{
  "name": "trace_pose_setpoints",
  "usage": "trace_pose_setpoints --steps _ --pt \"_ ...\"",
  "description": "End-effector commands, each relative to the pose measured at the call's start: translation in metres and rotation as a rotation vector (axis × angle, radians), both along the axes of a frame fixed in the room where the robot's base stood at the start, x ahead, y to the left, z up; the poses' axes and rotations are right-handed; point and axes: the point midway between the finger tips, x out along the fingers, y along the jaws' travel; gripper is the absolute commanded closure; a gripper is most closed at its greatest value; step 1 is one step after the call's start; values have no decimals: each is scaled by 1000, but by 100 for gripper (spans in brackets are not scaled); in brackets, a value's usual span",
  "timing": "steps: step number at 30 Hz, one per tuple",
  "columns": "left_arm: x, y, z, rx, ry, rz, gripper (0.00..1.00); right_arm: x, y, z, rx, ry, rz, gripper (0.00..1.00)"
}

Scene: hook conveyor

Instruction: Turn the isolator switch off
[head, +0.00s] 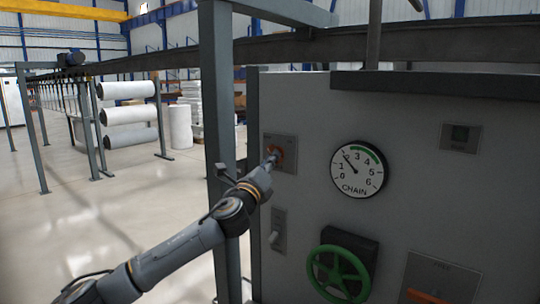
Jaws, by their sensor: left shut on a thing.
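My left arm reaches in from the lower left, and my left gripper (273,154) is at the plate, shut on the switch knob (278,152). The gripper covers part of the knob, so its exact turn position is hard to tell. My right gripper is not in view.
The cabinet also bears a round CHAIN dial (358,169), a green handwheel (339,274), a small lever plate (279,231) and a small display (460,138). A grey steel post (217,90) stands close beside my left arm. Open floor lies at left.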

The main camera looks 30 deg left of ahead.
Motion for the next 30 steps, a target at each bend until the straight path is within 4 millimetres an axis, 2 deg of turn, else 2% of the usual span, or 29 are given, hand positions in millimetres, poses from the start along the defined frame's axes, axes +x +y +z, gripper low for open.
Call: trace_pose_setpoints --steps 9,23,24,26,27,30 --pt "0 0 3 -89 3 0 100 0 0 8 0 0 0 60" --pt "0 0 4 -102 2 1 100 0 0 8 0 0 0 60" --pt "0 0 4 -102 2 1 79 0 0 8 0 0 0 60" --pt "0 0 3 -101 3 1 67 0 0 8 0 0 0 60" --pt "0 0 3 -101 3 1 62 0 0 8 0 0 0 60" --pt "0 0 2 -100 4 0 62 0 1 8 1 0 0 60"
